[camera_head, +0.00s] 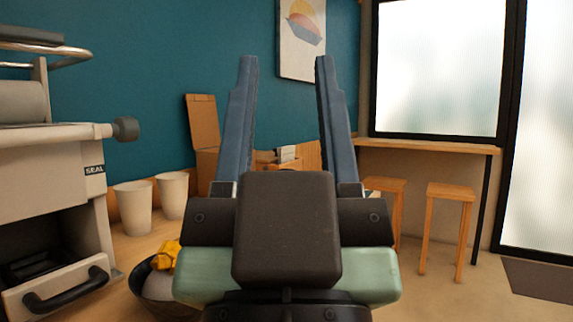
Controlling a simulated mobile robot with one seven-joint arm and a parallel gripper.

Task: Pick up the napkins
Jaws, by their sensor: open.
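My gripper (286,62) stands upright in the middle of the view, with its two blue fingers wide apart and nothing between them. A small wooden holder (265,158) shows in the gap between the fingers, farther back near the teal wall. A small white and dark item (286,154) stands at it and may be the napkins, but it is too small to tell. The gripper's body hides the lower part of this area. The holder appears beyond the gripper, with no visible contact.
A sealing machine (50,190) stands at the left. Beside it are two white cups (134,207), a dark bowl with yellow contents (157,283) and an open cardboard box (203,122). Two wooden stools (449,194) stand under a window ledge (430,146) at the right, with open floor around them.

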